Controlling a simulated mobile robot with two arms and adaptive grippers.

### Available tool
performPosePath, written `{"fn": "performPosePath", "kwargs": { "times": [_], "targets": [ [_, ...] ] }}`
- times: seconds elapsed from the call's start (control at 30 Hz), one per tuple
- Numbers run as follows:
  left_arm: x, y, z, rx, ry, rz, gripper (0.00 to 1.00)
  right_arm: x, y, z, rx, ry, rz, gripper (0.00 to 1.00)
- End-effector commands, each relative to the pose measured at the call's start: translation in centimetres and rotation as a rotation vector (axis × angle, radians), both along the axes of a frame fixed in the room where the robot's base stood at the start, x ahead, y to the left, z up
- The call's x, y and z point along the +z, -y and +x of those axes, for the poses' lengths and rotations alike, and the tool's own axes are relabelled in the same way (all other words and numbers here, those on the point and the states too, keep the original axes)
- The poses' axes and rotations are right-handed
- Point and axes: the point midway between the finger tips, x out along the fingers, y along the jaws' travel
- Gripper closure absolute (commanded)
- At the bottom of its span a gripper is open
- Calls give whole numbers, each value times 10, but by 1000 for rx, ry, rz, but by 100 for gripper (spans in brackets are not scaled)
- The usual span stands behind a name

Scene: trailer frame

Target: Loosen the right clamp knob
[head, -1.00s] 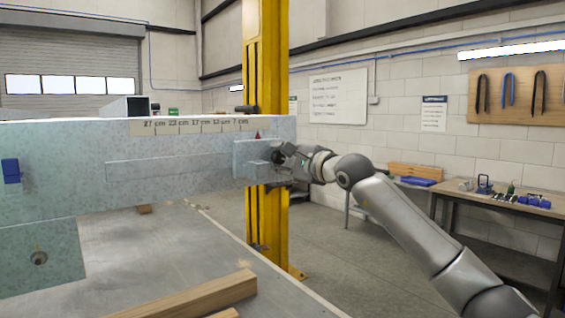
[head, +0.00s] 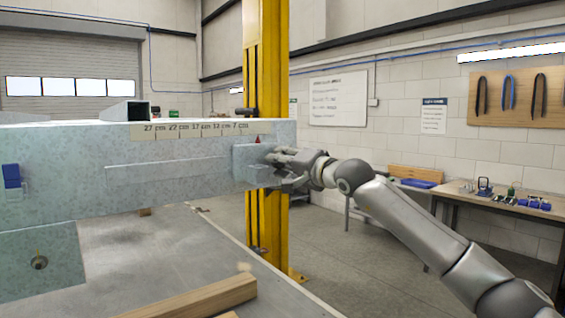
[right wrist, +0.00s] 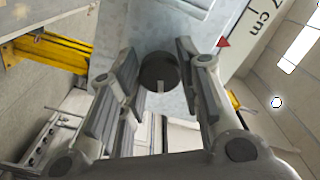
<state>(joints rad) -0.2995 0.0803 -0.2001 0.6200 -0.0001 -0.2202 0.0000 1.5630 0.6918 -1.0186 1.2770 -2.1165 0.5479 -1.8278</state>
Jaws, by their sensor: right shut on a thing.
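The right clamp knob (right wrist: 159,70) is dark and round with a pale mark on its rim, and shows between my fingers in the right wrist view. My right gripper (right wrist: 157,78) is shut on it, one finger pair on each side. In the head view the right gripper (head: 277,164) is at the right end of the grey metal beam, against the clamp plate (head: 244,164), and mostly hides the knob. A small red pointer (head: 257,139) sits above the plate, near the 7 cm end of the scale (head: 195,130). My left gripper is not in view.
A yellow post (head: 266,60) stands close behind the gripper. The grey table (head: 165,262) below carries wooden bars (head: 190,300). A workbench (head: 500,197) with small tools stands at the right. The floor between is clear.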

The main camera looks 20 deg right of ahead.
Motion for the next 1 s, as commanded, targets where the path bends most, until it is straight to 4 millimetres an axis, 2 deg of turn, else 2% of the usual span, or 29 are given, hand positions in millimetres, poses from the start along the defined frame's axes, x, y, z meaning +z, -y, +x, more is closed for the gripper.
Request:
{"fn": "performPosePath", "kwargs": {
  "times": [0.3, 0.8, 0.83, 1.0],
  "targets": [
    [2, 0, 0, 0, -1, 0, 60, -2, 0, 0, 0, 33, -103, 91],
    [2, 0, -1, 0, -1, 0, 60, -3, 0, 0, 0, 38, -119, 92],
    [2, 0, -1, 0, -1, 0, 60, -3, -1, 0, 0, 38, -119, 66],
    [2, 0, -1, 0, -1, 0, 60, -2, 0, 0, 1, 39, -119, 45]
  ]
}}
